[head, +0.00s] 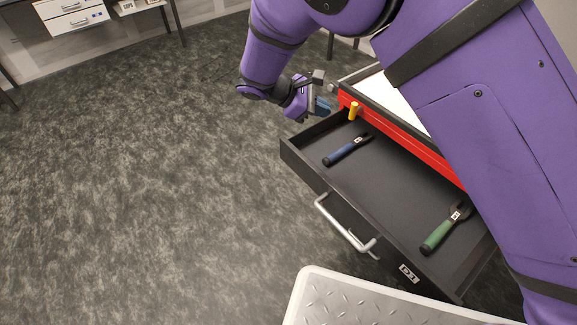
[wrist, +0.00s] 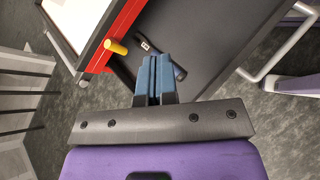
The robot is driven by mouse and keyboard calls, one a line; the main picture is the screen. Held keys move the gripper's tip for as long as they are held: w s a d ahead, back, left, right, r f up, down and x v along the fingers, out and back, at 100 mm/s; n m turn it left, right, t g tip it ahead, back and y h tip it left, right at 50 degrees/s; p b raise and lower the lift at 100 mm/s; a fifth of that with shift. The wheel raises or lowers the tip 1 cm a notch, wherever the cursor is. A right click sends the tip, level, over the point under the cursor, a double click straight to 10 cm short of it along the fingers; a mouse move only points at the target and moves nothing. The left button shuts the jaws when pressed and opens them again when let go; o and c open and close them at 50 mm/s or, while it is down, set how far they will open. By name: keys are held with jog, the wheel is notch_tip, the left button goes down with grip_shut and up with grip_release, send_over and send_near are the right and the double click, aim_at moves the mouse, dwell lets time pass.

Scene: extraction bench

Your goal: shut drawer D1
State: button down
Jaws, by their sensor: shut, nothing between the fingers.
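The open drawer (head: 385,205) is black and pulled well out of a red cabinet (head: 405,142). Its front carries a silver bar handle (head: 345,226) and a small white label (head: 408,274) that seems to read D1. The drawer also shows in the wrist view (wrist: 207,40). My gripper (head: 322,108) is at the far left end of the drawer, near the cabinet's corner and apart from the handle. In the wrist view its blue fingers (wrist: 155,72) are together and empty, in front of the drawer's side.
In the drawer lie a blue-handled tool (head: 346,150) and a green-handled tool (head: 447,228). A yellow cylinder (head: 353,110) stands out by the red cabinet front. A metal tread-plate surface (head: 385,302) is close to the drawer front. Floor to the left is clear.

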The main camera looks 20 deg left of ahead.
jog(key=s+a+f+n+t, duration=0.4)
jog(key=s+a+f+n, duration=0.1)
jog(key=a+f, duration=0.5)
jog(key=n+t, duration=0.5)
jog(key=t, duration=0.1)
send_near(295, 162)
jog(key=shift+y, duration=0.4)
jog(key=x, duration=0.7)
jog(key=shift+w+d, duration=0.15)
jog(key=shift+d, duration=0.1)
jog(key=shift+w, duration=0.1)
jog(key=x, duration=2.7)
jog(key=shift+w+d+r, duration=0.15)
jog(key=shift+w+d, duration=0.1)
jog(key=shift+w+d+r, duration=0.1)
jog(key=shift+w+d, duration=0.1)
